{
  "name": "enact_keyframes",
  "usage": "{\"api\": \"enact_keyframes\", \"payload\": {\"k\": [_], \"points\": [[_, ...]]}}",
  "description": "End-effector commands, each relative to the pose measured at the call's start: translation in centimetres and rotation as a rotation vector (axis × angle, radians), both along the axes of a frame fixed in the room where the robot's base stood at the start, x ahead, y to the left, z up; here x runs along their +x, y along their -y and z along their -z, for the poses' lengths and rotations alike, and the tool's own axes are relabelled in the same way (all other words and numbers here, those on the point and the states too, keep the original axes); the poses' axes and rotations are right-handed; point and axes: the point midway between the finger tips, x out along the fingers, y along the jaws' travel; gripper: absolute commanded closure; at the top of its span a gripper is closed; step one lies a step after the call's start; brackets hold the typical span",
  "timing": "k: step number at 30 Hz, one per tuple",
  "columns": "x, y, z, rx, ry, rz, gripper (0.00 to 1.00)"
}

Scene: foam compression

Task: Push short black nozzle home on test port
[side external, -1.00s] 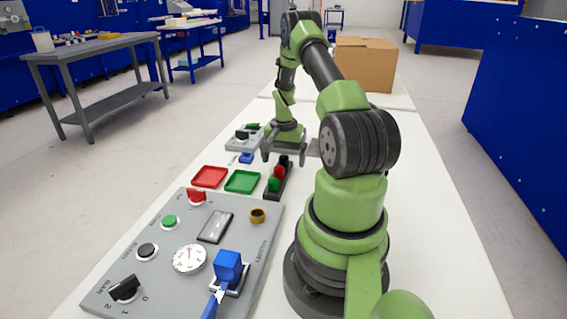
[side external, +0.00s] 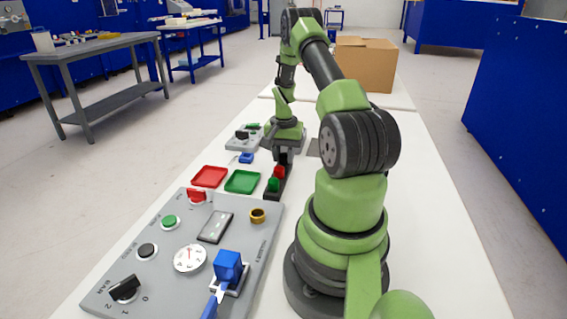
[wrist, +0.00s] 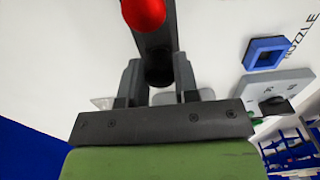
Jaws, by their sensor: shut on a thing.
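My gripper (side external: 283,158) is down at the far end of a black rack (side external: 273,196) and its fingers are shut on the black nozzle. In the wrist view the black nozzle (wrist: 158,75) shows as a dark round shape between the two fingers. A red nozzle (side external: 279,172) and a green nozzle (side external: 273,185) stand in the same rack, nearer the camera. The red one also shows at the top of the wrist view (wrist: 144,12). A brass ring (side external: 258,215), which looks like the test port, stands open on the grey panel (side external: 165,215).
The panel carries a blue block (side external: 228,264), a dial (side external: 190,258), knobs and buttons. A red tray (side external: 209,177) and a green tray (side external: 243,182) lie left of the rack. A small blue square piece (side external: 246,158) and a grey box with switches (side external: 243,138) lie beyond.

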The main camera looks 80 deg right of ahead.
Motion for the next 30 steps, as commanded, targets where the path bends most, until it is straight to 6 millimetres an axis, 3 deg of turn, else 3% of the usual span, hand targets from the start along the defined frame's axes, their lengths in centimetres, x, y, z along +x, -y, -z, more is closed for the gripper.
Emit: {"api": "enact_keyframes", "payload": {"k": [18,30], "points": [[0.0,0.0,-3.3,-0.001,0.001,0.0,1.0],[0.0,0.0,-3.6,0.0,0.0,0.0,1.0]]}}
